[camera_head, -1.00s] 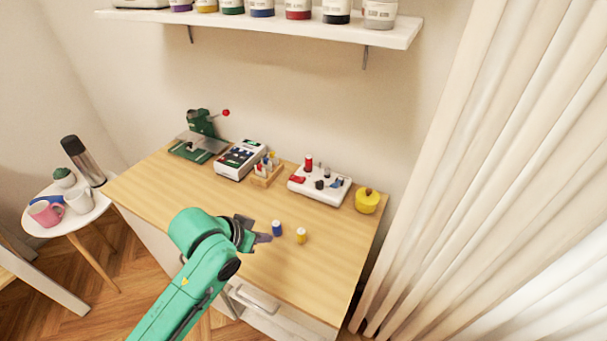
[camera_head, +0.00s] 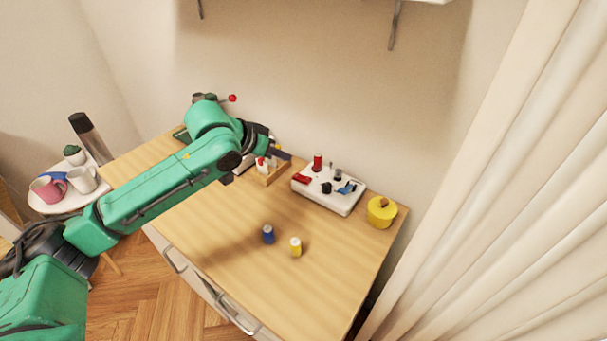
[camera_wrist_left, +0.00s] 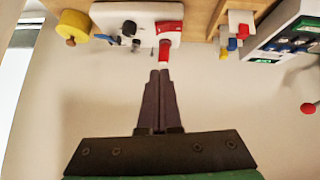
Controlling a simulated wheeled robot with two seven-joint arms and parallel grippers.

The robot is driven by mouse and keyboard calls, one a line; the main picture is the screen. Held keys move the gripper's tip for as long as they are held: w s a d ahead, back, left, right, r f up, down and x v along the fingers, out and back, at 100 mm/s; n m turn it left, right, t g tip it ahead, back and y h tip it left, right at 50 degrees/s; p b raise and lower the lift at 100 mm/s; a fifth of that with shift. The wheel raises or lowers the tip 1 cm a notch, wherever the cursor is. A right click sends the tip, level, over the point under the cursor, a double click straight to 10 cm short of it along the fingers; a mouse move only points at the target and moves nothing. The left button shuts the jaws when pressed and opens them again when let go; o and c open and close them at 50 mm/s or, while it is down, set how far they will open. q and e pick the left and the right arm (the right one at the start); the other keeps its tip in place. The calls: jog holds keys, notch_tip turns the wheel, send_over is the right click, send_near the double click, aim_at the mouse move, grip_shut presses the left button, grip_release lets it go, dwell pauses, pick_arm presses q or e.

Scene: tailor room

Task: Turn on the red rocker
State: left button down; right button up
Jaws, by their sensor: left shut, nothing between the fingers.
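The red rocker (camera_head: 302,178) sits at the left front of a white control panel (camera_head: 339,204) on the desk. In the left wrist view the panel (camera_wrist_left: 105,15) is at the top, with the red rocker (camera_wrist_left: 170,26) on it. A red upright cylinder (camera_head: 318,161) stands behind the rocker. My left gripper (camera_head: 287,156) is shut and empty, in the air to the left of the panel in the head view. In the left wrist view its closed fingertips (camera_wrist_left: 159,76) point toward the red cylinder (camera_wrist_left: 164,54). My right gripper is not in view.
Black and blue controls share the panel. A wooden holder (camera_head: 272,178) with small items is left of it, and a yellow pot (camera_head: 381,212) is right of it. A blue spool (camera_head: 268,234) and a yellow spool (camera_head: 295,247) stand in front. The desk's front is largely clear.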

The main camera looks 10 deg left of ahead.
pick_arm(q)
send_over(310, 177)
jog(key=s+a, duration=0.2)
jog(key=f+p, duration=0.1)
jog(key=f, duration=0.5)
jog(key=shift+s+f, duration=0.1)
jog(key=shift+s, duration=0.1)
jog(key=f, duration=0.3)
jog(key=shift+d, duration=0.2)
jog(key=shift+s+f, duration=0.1)
jog(key=shift+f, duration=0.55)
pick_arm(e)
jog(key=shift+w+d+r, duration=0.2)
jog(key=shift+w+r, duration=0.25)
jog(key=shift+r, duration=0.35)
pick_arm(q)
jog(key=shift+d, duration=0.1)
